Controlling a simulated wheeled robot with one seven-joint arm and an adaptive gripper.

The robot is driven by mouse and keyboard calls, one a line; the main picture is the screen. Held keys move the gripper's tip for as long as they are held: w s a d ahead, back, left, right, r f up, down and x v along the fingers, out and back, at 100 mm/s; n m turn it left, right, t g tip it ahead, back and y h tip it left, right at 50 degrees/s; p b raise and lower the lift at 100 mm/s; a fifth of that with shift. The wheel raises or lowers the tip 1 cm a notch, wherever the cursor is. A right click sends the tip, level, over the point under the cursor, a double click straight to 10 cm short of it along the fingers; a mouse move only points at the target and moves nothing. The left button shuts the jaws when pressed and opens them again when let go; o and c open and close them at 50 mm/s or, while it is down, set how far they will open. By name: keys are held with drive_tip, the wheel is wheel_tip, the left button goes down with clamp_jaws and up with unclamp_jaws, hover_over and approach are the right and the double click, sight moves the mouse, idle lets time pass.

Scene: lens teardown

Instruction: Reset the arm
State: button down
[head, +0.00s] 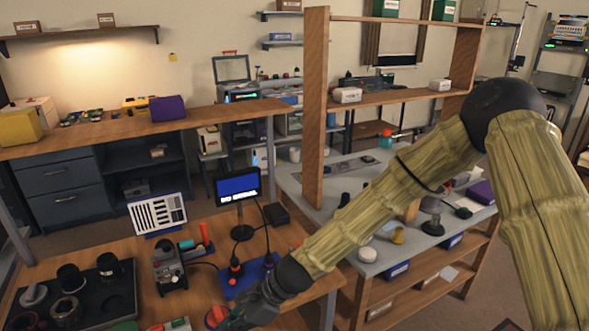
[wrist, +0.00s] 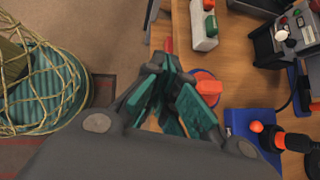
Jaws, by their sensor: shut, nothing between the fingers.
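My arm, wrapped in a yellow-green ribbed cover, reaches down from the right in the head view to the front of the wooden workbench (head: 120,240). My gripper (head: 236,316) is low over the bench's front edge area. In the wrist view my gripper (wrist: 176,68) shows its teal finger pads, shut with nothing held. A small orange-topped thing (wrist: 208,87) on a round blue base lies right beside the fingers; I cannot tell whether they touch.
A blue stand with orange-and-black tools (wrist: 265,132) is close to the right. A black tray (head: 121,300) with lens parts lies at the bench's left. A monitor (head: 238,187) and a grey device (head: 168,266) stand behind. A shelf unit with a wooden post (head: 316,110) stands near my arm.

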drive_tip(key=s+d+f+n+h, duration=0.3)
drive_tip(key=s+d+f, duration=0.3)
drive_tip(key=d+f, duration=0.3)
drive_tip(key=s+d+f+n+h, duration=0.2)
drive_tip(key=s+d+f, duration=0.3)
drive_tip(key=d+f, duration=0.45)
drive_tip(key=s+d+f+n+t+h, duration=0.1)
drive_tip(key=s+d+f+n+h, duration=0.1)
drive_tip(key=s+d, duration=0.5)
drive_tip(key=s+d+f+n+t+h, duration=0.1)
drive_tip(key=s+d+f+n+h, duration=0.1)
drive_tip(key=s+d+f+n, duration=0.2)
drive_tip(key=s+d+n, duration=0.3)
drive_tip(key=s+d, duration=0.1)
drive_tip(key=d, duration=0.4)
drive_tip(key=shift+d, duration=0.25)
drive_tip(key=shift+w+a+f, duration=0.1)
drive_tip(key=shift+w+a, duration=0.05)
